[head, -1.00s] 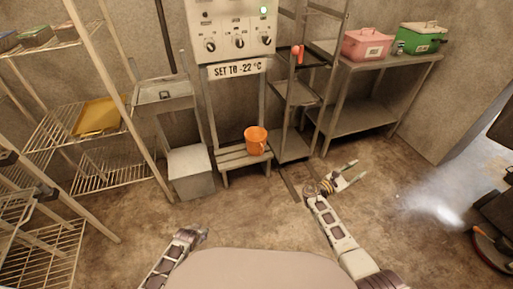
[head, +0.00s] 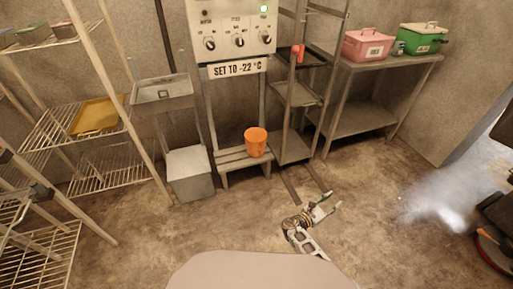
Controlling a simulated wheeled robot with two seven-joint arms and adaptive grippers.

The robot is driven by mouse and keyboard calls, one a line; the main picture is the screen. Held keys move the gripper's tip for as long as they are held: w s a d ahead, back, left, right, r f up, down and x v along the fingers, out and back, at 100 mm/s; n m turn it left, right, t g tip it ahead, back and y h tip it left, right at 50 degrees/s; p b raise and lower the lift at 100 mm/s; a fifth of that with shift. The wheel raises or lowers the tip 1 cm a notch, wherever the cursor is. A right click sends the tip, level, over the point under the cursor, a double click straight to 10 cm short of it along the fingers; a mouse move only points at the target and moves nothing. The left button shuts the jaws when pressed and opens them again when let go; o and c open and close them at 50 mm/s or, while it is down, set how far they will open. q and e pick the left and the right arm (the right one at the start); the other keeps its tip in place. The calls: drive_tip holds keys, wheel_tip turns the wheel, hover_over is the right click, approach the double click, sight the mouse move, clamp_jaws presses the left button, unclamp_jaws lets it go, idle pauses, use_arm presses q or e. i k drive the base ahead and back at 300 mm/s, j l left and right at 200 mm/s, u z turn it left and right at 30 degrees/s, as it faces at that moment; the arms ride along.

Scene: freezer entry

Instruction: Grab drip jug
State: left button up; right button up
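An orange jug (head: 256,142) stands upright on a low slatted bench (head: 232,158) below the control panel. It is the only jug-like thing I see. My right gripper (head: 328,205) is over the floor, in front of and to the right of the bench, apart from the jug. Its two fingers are spread and nothing is between them. My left gripper is out of the picture.
A grey bin (head: 190,174) stands left of the bench, under a small sink (head: 162,90). A metal rack (head: 293,148) stands right of the bench. A table (head: 362,118) with pink (head: 367,45) and green (head: 420,39) boxes is at right. The near floor is clear.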

sight(255, 138)
drive_tip(key=i+j, duration=0.3)
drive_tip(key=j, duration=0.15)
drive_tip(key=i+j, duration=0.25)
drive_tip(key=j, duration=0.15)
drive_tip(key=i+j, duration=0.3)
drive_tip(key=j, duration=0.15)
drive_tip(key=i+j, duration=0.25)
drive_tip(key=j, duration=0.15)
drive_tip(key=i+j, duration=0.3)
drive_tip(key=j, duration=0.15)
